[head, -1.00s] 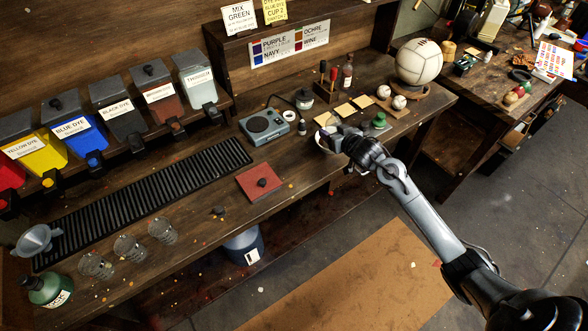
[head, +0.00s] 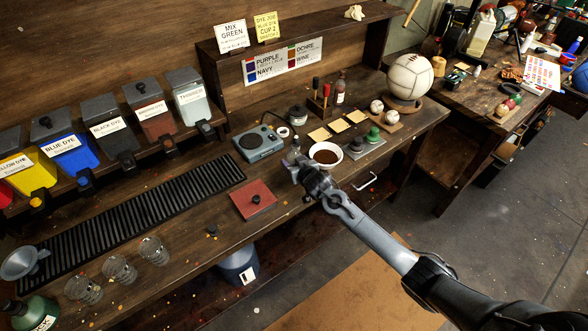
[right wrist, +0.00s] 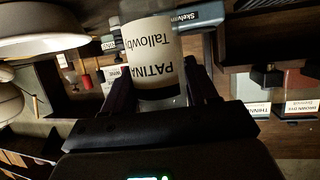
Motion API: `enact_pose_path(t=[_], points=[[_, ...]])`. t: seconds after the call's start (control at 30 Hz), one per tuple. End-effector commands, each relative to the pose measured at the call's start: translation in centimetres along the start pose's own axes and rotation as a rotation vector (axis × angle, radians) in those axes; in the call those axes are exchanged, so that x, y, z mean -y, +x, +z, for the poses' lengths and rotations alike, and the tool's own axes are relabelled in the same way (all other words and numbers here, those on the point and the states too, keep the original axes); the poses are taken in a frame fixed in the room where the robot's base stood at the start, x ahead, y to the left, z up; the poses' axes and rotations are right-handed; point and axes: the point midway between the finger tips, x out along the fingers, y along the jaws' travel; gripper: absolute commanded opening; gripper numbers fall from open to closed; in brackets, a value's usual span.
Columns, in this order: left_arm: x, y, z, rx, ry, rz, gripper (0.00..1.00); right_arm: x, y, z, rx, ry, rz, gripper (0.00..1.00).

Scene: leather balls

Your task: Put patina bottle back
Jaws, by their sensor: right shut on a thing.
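The patina bottle (right wrist: 153,58) is in the right wrist view, with a white label reading "PATINA" and "Tallow...", the rest cut off. My right gripper (right wrist: 160,88) is shut on it, with a dark finger on each side. In the head view my right gripper (head: 297,162) is over the bench, just left of a white bowl (head: 326,155) of brown liquid. The bottle is too small and covered there to make out clearly. I cannot tell whether its base touches the bench. My left gripper is not in view.
A grey scale (head: 260,142) and a dark round pot (head: 298,115) stand behind the gripper. A small rack with red-handled tools (head: 320,103) and a dark labelled bottle (head: 340,88) are at the back.

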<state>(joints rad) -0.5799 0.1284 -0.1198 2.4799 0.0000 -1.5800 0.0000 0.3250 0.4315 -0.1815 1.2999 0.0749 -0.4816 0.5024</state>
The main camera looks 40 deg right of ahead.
Motion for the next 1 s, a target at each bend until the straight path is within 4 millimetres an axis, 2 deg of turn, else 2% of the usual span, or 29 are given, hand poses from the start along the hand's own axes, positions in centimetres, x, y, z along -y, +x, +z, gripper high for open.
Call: enact_pose_path(t=[0.1,0.23,0.7,0.73,0.87,1.0], points=[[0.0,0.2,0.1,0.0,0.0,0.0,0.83,0.0,0.6,1.7,0.004,0.0,0.001,0.25],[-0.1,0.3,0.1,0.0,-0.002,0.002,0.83,0.0,1.1,2.8,0.003,0.0,0.0,0.25],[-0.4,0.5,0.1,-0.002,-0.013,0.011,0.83,0.0,1.4,3.4,0.001,0.001,0.0,0.25],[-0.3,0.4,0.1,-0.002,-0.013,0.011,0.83,0.0,1.3,3.3,0.001,0.0,0.0,0.62],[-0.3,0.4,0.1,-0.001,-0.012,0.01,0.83,0.0,1.3,3.3,0.001,0.0,0.0,0.82],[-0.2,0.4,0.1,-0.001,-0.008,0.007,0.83,0.0,1.3,3.3,0.001,0.0,0.0,0.83]])
